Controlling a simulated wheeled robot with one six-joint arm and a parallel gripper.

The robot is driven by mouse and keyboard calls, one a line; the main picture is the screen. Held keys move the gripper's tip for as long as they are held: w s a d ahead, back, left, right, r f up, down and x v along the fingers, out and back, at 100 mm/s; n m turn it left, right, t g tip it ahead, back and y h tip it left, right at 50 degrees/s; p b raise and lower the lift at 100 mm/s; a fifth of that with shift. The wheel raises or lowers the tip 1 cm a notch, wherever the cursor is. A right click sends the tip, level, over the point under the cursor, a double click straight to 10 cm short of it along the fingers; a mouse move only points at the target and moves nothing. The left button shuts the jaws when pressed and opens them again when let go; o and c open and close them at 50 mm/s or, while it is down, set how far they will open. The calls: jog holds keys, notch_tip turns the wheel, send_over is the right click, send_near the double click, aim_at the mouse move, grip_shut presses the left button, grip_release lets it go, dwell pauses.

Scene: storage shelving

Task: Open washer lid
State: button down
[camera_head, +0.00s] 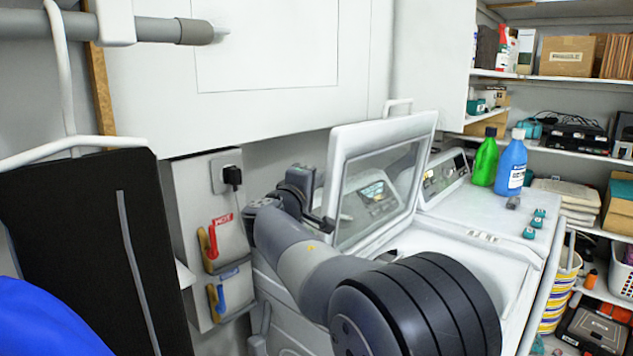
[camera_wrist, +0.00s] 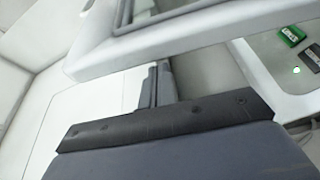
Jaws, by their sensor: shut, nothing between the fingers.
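The white washer (camera_head: 507,258) stands at the middle right in the head view. Its lid (camera_head: 428,128), a white frame around a glass pane, is raised and tilted steeply up, with the opening partly showing below it. My gripper (camera_head: 325,222) is at the left edge of the lid, close to the frame; whether it touches is unclear. Its fingers are shut with nothing between them. In the wrist view the shut fingers (camera_wrist: 157,88) point towards the lid's white edge (camera_wrist: 170,42), which crosses the upper part. My arm hides the washer's front left.
A wall cabinet (camera_head: 265,60) hangs above the lid. Full shelves (camera_head: 560,79) line the right. A black board (camera_head: 85,255) stands at left.

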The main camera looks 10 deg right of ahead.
jog(key=b+v, duration=0.2)
jog(key=v, duration=0.7)
jog(key=shift+s+a, duration=0.25)
jog(key=shift+w+d, duration=0.1)
jog(key=shift+w, duration=0.05)
jog(key=p+x, duration=0.3)
jog(key=x, duration=0.7)
jog(key=shift+w, duration=0.35)
jog(key=shift+d+r, duration=0.1)
jog(key=shift+r, duration=0.05)
